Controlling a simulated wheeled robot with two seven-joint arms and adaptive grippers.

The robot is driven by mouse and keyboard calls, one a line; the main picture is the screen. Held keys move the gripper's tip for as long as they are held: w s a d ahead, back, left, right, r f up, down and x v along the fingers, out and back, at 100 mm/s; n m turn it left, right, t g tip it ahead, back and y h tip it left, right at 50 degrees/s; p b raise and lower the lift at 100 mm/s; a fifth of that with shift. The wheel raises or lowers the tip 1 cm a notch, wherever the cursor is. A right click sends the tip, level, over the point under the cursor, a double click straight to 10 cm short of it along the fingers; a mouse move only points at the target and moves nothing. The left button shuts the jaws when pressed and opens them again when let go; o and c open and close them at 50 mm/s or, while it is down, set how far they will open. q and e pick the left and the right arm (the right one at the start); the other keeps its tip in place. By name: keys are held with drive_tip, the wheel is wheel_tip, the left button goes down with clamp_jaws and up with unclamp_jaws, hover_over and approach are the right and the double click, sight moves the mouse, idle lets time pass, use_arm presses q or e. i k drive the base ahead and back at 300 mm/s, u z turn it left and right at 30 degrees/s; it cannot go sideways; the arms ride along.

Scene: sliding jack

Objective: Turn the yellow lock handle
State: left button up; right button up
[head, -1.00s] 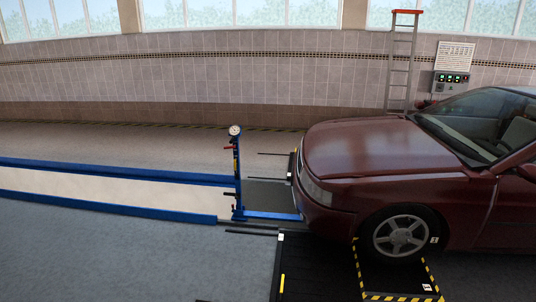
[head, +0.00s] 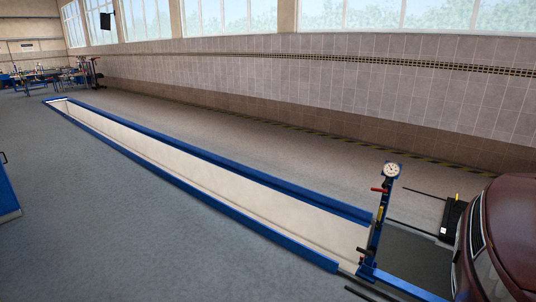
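A blue jack post (head: 378,225) with a round white gauge (head: 392,170) on top stands upright at the lower right in the head view. A small yellow part (head: 381,213) shows on the post below a red handle (head: 378,190). It may be the yellow lock handle, but it is too small to tell its shape or position. A dark handle (head: 364,251) sticks out lower on the post. Neither of my grippers is in view.
A long pit with blue rails (head: 200,155) runs from the post to the far left. A dark red car (head: 505,235) stands at the right edge, close to the post. Open grey floor (head: 130,220) lies on the near side of the pit. Workbenches (head: 55,82) stand far left.

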sight(381, 209)
drive_tip(key=z, duration=0.05)
drive_tip(key=i, duration=2)
drive_tip(key=z, duration=1.5)
drive_tip(key=i, duration=1.2)
drive_tip(key=z, duration=0.9)
